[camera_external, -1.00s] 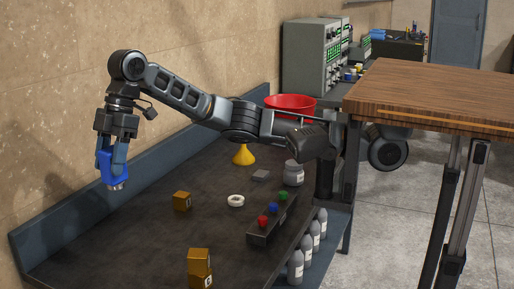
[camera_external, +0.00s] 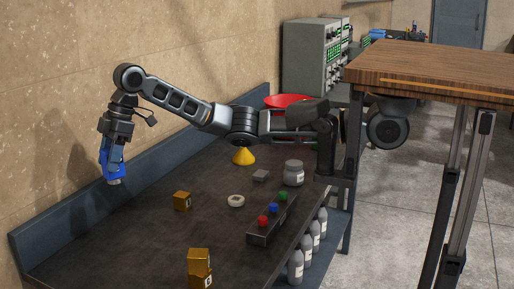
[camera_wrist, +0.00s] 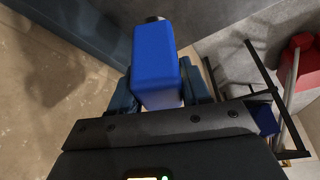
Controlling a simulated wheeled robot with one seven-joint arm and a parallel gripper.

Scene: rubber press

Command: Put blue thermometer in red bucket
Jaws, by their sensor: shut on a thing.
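The blue thermometer (camera_external: 117,160) is a blue block-like body with a grey metal tip pointing down. My gripper (camera_external: 112,165) is shut on it and holds it in the air above the far left end of the dark bench, close to the wall. In the wrist view the blue thermometer (camera_wrist: 156,58) sits between the two fingers of my gripper (camera_wrist: 155,88). The red bucket (camera_external: 287,101) is at the back of the bench, far to the right of my gripper. My arm hides its lower part.
A yellow funnel (camera_external: 243,157), a white ring (camera_external: 236,201), a grey jar (camera_external: 293,174) and a brown cube (camera_external: 181,201) stand on the bench. A box with coloured buttons (camera_external: 271,220) is near the front edge. A wooden table (camera_external: 430,80) is at the right.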

